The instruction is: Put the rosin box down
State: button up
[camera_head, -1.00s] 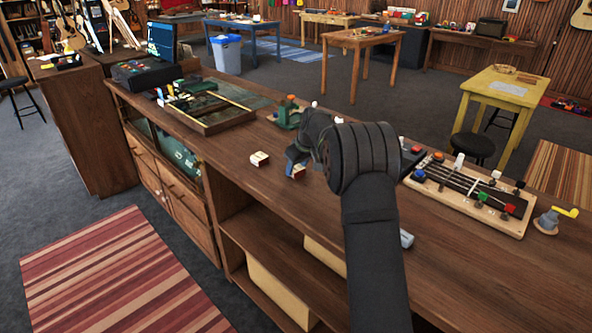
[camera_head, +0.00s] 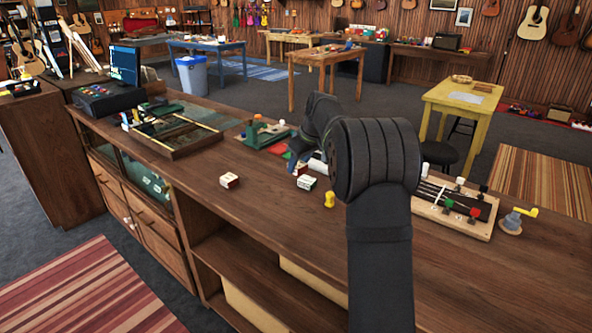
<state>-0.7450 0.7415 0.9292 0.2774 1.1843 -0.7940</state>
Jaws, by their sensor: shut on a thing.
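My gripper (camera_head: 297,161) is partly hidden behind my own wrist and points down over the wooden counter. It is shut on a small red-and-cream box, the rosin box (camera_head: 300,169), whose edge shows just below the fingers. I cannot tell whether this box touches the counter. A similar cream-and-red box (camera_head: 307,183) sits on the counter just in front of it. Another such box (camera_head: 229,180) sits apart to the left.
A small yellow piece (camera_head: 329,200) stands right of the boxes. A green-based tool (camera_head: 264,132) and a framed tray (camera_head: 178,142) lie farther back. A stringed board (camera_head: 455,205) and a yellow-handled crank (camera_head: 514,221) are at right. The counter's front left is clear.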

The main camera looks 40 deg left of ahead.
jog(key=shift+w+d+r, duration=0.1)
jog(key=shift+d+r, duration=0.15)
jog(key=shift+d, duration=0.15)
